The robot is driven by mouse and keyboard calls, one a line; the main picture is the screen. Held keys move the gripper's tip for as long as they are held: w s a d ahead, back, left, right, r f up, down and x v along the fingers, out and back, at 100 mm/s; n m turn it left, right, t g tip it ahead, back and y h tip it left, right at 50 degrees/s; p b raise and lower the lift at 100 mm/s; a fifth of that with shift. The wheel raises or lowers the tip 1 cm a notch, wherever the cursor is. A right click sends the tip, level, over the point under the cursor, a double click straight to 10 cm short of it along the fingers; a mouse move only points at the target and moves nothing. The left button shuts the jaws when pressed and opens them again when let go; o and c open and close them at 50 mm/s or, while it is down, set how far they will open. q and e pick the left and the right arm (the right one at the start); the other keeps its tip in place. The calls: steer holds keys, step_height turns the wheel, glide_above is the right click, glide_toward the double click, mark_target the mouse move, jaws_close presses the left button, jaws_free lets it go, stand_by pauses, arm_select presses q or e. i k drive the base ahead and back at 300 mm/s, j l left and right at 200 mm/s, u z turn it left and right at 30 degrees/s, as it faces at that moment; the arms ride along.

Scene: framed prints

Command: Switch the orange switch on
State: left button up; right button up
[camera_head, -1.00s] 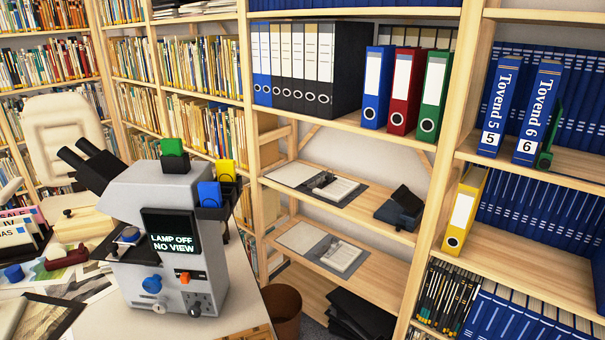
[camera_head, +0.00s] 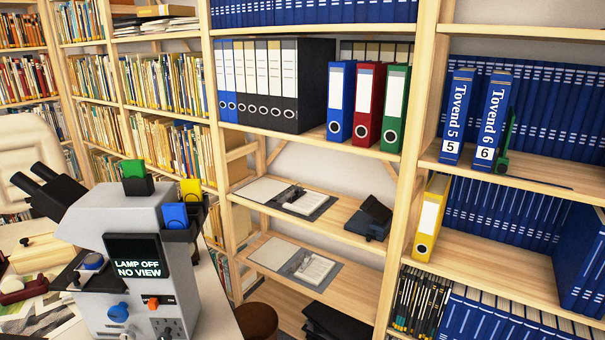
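The orange switch (camera_head: 153,303) is a small knob on the front of a grey microscope (camera_head: 135,222) at the lower left. The microscope's dark screen (camera_head: 136,257) reads "LAMP OFF NO VIEW". A blue knob (camera_head: 118,312) sits left of the orange switch, and a socket panel is below it, cut by the lower edge. Neither of my grippers is in view.
The microscope stands on a desk (camera_head: 217,312) with papers. A brown bin (camera_head: 256,321) is right of the desk. Wooden shelves (camera_head: 390,262) with binders and books fill the back and right.

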mark_target(153, 304)
steer(key=u, duration=1.3)
